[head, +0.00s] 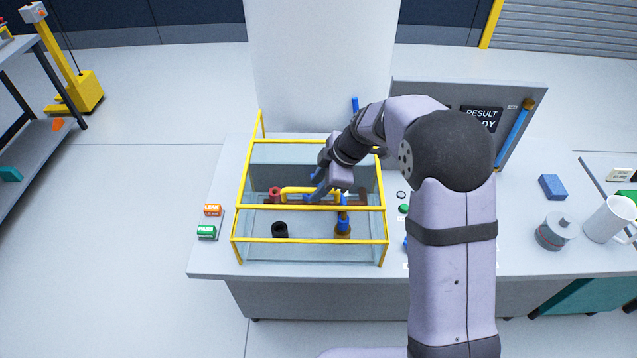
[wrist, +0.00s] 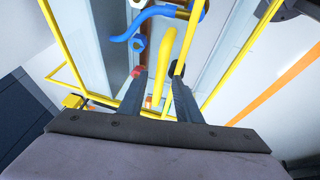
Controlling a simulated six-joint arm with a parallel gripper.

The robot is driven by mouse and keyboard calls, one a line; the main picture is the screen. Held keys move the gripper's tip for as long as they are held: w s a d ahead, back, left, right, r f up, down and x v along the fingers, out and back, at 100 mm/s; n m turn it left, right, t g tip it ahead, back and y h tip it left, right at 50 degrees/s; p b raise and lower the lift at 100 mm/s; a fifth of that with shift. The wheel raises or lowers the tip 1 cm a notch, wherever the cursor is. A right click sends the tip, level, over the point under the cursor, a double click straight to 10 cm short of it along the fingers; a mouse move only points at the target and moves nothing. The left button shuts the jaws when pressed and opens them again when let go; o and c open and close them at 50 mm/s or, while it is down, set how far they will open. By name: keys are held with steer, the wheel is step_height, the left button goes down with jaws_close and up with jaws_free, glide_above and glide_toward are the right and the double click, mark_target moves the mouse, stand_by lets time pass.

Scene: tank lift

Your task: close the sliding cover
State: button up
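I cannot clearly make out the sliding cover. A glass tank in a yellow frame (head: 240,215) stands on the bench, and a pale see-through panel (head: 362,176) shows in its rear right part. My gripper (head: 314,190) reaches in at the middle of the tank, fingers pointing left and down. A bent yellow bar (head: 297,190) lies at the fingertips. In the wrist view the two dark fingers of my gripper (wrist: 160,80) stand apart, with the yellow bar (wrist: 163,62) between them and gaps at its sides. Whether they touch it is unclear.
In the tank are a red fitting (head: 274,195), a black cylinder (head: 279,230) and a blue-and-brass fitting (head: 342,226). The frame's yellow rails surround my gripper. A grey panel with a screen (head: 481,118) stands behind my arm.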

steer(key=shift+c, duration=0.7)
jaws_close()
steer(key=shift+s+f+b, duration=0.2)
steer(key=shift+s+b, duration=0.4)
steer(key=shift+b, duration=0.2)
steer(key=s+b, duration=0.4)
steer(key=s, duration=0.3)
steer(key=shift+s+r+b, duration=0.15)
steer(key=shift+s+b, duration=0.25)
steer(key=shift+o, duration=0.7)
jaws_free()
steer(key=shift+s, duration=0.1)
steer(key=shift+r, duration=0.1)
